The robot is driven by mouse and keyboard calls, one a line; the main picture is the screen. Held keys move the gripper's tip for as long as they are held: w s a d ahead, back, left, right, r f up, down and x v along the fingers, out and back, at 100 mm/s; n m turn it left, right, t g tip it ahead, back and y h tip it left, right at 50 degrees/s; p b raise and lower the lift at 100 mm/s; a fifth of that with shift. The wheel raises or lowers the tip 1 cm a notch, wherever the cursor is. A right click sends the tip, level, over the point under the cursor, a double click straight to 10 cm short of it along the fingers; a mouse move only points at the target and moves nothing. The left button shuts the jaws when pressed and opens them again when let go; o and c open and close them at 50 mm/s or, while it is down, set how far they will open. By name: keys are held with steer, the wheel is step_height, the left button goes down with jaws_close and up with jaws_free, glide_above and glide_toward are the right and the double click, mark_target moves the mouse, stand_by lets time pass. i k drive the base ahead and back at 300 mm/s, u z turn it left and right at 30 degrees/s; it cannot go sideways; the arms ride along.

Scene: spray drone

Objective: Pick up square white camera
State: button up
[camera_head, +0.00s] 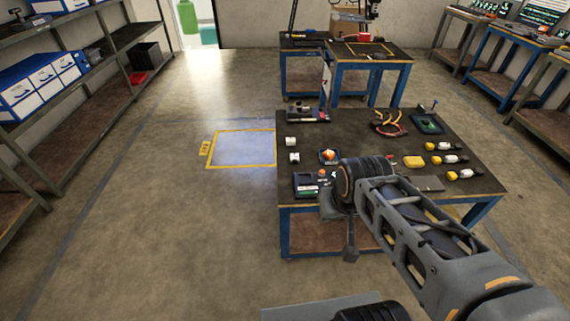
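Two small white boxy items stand at the left edge of the dark-topped workbench (350,135). The farther white item (291,141) and the nearer white item (294,157) both look roughly square. They are too small for me to tell which is the square white camera. My arm reaches in from the lower right over the bench's front edge. Its end, with my gripper (350,253), hangs in front of the bench, apart from both white items. The fingers are too small and dark to show whether they are open.
An orange-topped part (329,155), a dark device (307,184) and several yellow-and-white parts (442,160) lie on the bench. A yellow-outlined floor square (245,149) is left of it. Shelves (75,100) line the left wall. The floor between is clear.

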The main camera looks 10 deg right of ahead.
mark_target(294, 158)
steer(key=u, duration=1.35)
steer(key=i, duration=3.05)
steer(key=z, duration=3.5)
steer(key=i, duration=0.5)
steer(key=z, duration=0.05)
